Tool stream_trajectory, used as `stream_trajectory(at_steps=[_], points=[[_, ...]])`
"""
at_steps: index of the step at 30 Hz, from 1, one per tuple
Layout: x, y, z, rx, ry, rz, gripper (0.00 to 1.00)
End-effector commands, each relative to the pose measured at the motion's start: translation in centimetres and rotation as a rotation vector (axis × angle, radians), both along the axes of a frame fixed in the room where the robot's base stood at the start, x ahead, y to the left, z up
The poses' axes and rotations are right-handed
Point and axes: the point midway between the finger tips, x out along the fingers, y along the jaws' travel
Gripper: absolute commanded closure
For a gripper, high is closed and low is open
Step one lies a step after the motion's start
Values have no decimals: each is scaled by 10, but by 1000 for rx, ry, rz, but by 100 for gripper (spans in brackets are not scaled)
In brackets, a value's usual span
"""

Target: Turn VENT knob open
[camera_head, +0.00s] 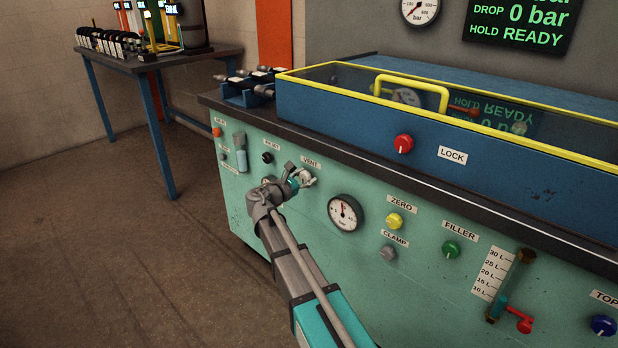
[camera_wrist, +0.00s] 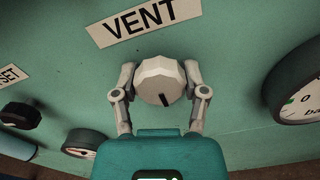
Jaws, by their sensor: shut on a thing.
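The VENT knob (camera_wrist: 160,80) is a pale faceted knob with a dark pointer mark, on the green panel below the VENT label (camera_wrist: 136,20). In the wrist view the mark points down and slightly right. My gripper (camera_wrist: 160,88) is shut on the knob, with one finger on its left side and one on its right. In the head view, my gripper (camera_head: 304,178) is at the panel just below the VENT label (camera_head: 311,163), and it hides much of the knob.
A pressure gauge (camera_head: 345,213) is right of the knob, and a black knob (camera_head: 267,158) is to its left. ZERO (camera_head: 394,220), CLAMP (camera_head: 388,253) and FILLER (camera_head: 451,250) knobs lie farther right. The blue bench cover (camera_head: 340,105) rises above. The floor at left is clear.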

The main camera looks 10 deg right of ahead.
Motion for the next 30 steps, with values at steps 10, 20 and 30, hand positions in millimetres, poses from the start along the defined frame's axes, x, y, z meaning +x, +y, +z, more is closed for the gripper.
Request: stream_trajectory(at_steps=[10,20,30], points=[[-2,6,-1,78,-102,5,90],[-2,7,-1,234,-317,7,90],[-1,8,0,424,-579,7,90]])
